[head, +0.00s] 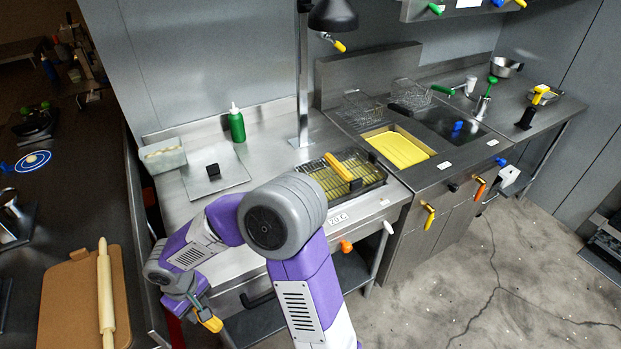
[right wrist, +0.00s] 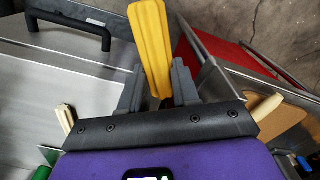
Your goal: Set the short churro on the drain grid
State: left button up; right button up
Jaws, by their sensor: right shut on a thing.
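My right gripper (head: 193,303) is shut on a yellow ridged churro (right wrist: 153,45), which juts out beyond the fingers (right wrist: 157,82) in the right wrist view. In the head view this churro (head: 211,323) shows at the lower left, in front of the steel counter's front edge. The drain grid (head: 368,186) sits in a dark-rimmed tray at the right part of the counter, well to the right of the gripper. Another yellow bar, like a churro (head: 338,167), lies on it. My left gripper is not in view.
A fryer basin with yellow oil (head: 398,149) stands right of the grid, with wire baskets behind. A green bottle (head: 237,124), a lamp post (head: 302,90) and a plate with a black block (head: 213,171) stand on the counter. A rolling pin (head: 105,290) lies at left.

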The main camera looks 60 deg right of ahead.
aim_at(355, 169)
jog(key=u, duration=0.05)
jog(key=k, duration=0.25)
jog(key=u, duration=2.5)
jog(key=k, duration=2)
jog(key=z, duration=1.9)
